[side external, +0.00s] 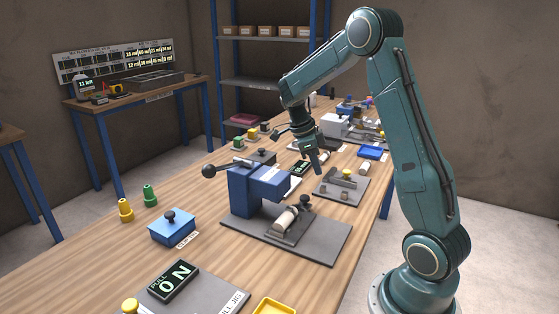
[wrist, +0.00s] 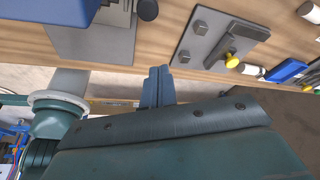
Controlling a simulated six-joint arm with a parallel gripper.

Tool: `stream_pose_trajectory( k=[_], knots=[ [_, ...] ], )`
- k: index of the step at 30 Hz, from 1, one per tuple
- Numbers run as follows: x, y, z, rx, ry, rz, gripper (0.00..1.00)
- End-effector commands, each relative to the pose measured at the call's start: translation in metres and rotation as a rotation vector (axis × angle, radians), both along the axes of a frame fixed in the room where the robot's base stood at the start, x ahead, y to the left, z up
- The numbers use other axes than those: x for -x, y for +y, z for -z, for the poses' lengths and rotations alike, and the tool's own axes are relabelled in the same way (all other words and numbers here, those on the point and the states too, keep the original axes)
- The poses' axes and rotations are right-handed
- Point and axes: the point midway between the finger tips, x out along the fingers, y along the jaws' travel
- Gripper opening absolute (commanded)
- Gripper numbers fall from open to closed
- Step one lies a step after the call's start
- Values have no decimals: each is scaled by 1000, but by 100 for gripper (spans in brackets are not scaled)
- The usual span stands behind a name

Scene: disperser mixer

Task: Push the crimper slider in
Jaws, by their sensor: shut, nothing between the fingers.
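The crimper (side external: 248,190) is a blue press with a black-balled lever, standing on a grey base plate (side external: 325,240). Its slider (side external: 287,232) is a grey carriage on the plate's near right side, bearing a pale cylinder (side external: 287,219). A black knob (side external: 305,201) stands beside it. The slider sits out in front of the blue body. My gripper (side external: 314,167) is shut and empty, in the air above and behind the crimper, apart from the slider. In the wrist view my gripper (wrist: 158,72) shows closed fingers; a grey plate (wrist: 95,45) and black knob (wrist: 148,9) are partly cut off at the top.
A grey fixture plate (side external: 351,197) with small blocks lies right of the crimper. A blue box (side external: 172,231) with a black knob and yellow and green cones (side external: 150,196) stand left. An ON sign (side external: 174,281) is in front. Bare wood lies between the box and crimper plate.

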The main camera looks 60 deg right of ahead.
Motion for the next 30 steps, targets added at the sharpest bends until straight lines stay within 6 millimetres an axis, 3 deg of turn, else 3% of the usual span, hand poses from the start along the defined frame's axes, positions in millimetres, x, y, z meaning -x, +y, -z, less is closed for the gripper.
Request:
stream_pose_trajectory(
  k=[6, 17, 30],
  knots=[
    [-6, 3, -17, 1, 0, -1, 0],
    [-4, 0, -19, -7, -6, -1, 0],
    [30, -33, -8, -123, -174, -17, 0]
  ],
)
